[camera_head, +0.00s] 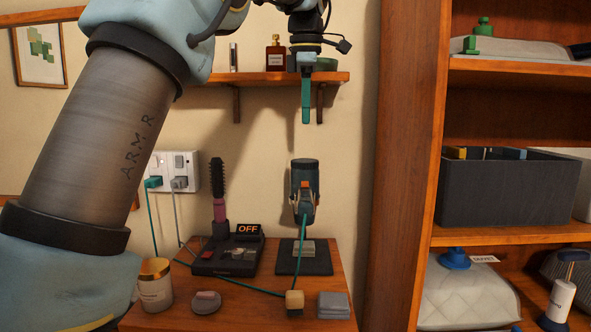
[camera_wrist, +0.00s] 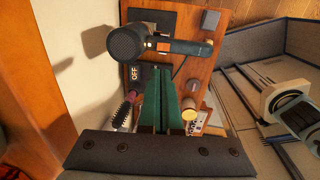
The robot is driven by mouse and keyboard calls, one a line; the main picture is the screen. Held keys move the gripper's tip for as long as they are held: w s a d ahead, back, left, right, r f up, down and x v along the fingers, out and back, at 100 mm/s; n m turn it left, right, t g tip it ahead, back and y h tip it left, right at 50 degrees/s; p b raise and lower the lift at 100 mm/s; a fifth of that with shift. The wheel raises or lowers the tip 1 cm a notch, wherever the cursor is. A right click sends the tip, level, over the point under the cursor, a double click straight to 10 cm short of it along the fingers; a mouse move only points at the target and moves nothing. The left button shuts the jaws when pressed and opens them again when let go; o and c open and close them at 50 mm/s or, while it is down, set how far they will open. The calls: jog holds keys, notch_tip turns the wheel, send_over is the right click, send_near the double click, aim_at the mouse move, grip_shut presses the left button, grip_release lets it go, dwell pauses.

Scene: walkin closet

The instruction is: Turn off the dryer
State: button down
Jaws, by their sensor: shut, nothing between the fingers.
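The dryer (camera_head: 305,190) is dark with copper-coloured parts and stands upright on a dark stand (camera_head: 302,262) on the wooden table. In the wrist view the dryer (camera_wrist: 165,47) lies just beyond my fingertips. A green cord runs from its lower end across the table towards the wall. A white wall socket plate (camera_head: 174,160) has two switches on top, with a green plug (camera_head: 153,182) at left and a grey plug (camera_head: 180,183) at right. My gripper (camera_head: 306,118) points down above the dryer, apart from it; its green fingers (camera_wrist: 160,72) are shut and empty.
A styling brush (camera_head: 218,185) stands in a dark dock (camera_head: 226,262) with an "OFF" display (camera_head: 248,230). A jar (camera_head: 155,285) and small blocks are on the table (camera_head: 245,315). A wall shelf (camera_head: 285,77) is behind my gripper; a tall shelf unit (camera_head: 402,170) stands right.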

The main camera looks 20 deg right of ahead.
aim_at(305, 183)
jog(key=shift+f, duration=0.1)
jog(key=f, duration=0.4)
jog(key=w+f, duration=0.1)
jog(key=f, duration=0.4)
jog(key=f+p, duration=0.1)
jog(key=f, duration=0.3)
jog(key=shift+w+d+f, duration=0.25)
jog(key=shift+d+f, duration=0.1)
jog(key=shift+f, duration=0.05)
